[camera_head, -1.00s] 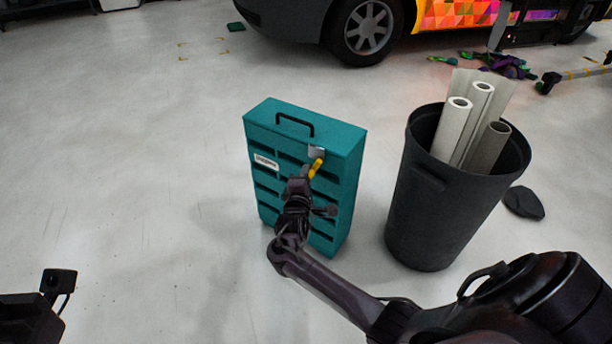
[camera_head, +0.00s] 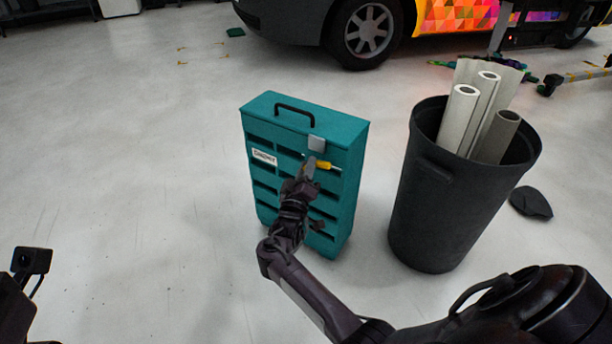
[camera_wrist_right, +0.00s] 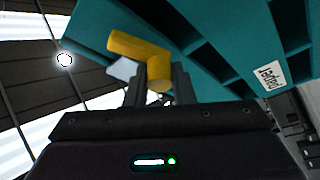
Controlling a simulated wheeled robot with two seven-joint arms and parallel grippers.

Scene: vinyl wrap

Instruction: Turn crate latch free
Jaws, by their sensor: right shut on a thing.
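The teal crate (camera_head: 262,190) stands upright on the floor, with a black handle on top and a white label on its slotted front. A grey metal plate (camera_head: 316,143) sits at its upper front edge. The yellow latch (camera_head: 326,165) lies just below the plate, pointing to the right and nearly level. My right gripper (camera_head: 308,170) is shut on the latch. In the right wrist view the yellow latch (camera_wrist_right: 135,47) shows as a bent piece between the fingertips, against the crate (camera_wrist_right: 225,30). My left arm shows only in part at the lower left; its gripper is out of view.
A black bin (camera_head: 430,215) holding several rolls (camera_head: 460,118) stands right of the crate. A dark flat piece (camera_head: 530,202) lies beside the bin. A vehicle (camera_head: 310,25) stands behind. The floor left of the crate is clear.

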